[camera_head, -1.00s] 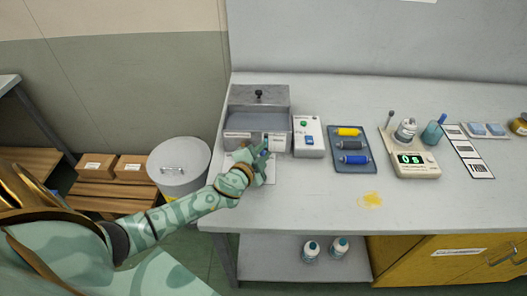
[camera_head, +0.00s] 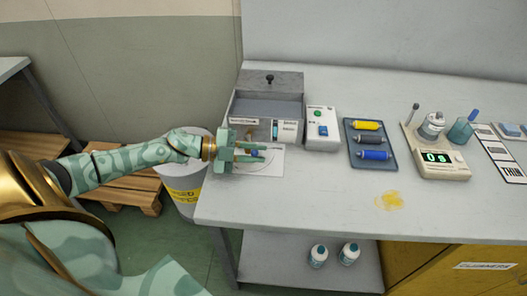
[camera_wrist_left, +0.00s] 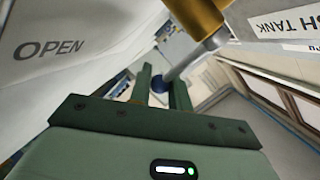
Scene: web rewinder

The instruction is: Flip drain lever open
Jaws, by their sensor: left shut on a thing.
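The drain lever's blue knob (camera_head: 254,153) sits between the fingers of my left gripper (camera_head: 262,152), in front of the grey tank (camera_head: 240,121). In the left wrist view, the green fingers (camera_wrist_left: 160,88) are shut on the blue knob (camera_wrist_left: 158,83). A grey lever rod (camera_wrist_left: 192,60) runs from the knob up to a brass valve body (camera_wrist_left: 195,15). A white card (camera_head: 262,166) lies under the gripper; in the wrist view, the card (camera_wrist_left: 75,35) reads "OPEN". My right gripper is not in view.
A switch box (camera_head: 322,130) with green and blue buttons stands right of the tank. A blue tray (camera_head: 363,126) of rollers and a scale (camera_head: 440,172) lie farther right. A grey bin (camera_head: 185,178) stands on the left, partly behind my arm. The front bench is clear except for a yellow spill (camera_head: 389,200).

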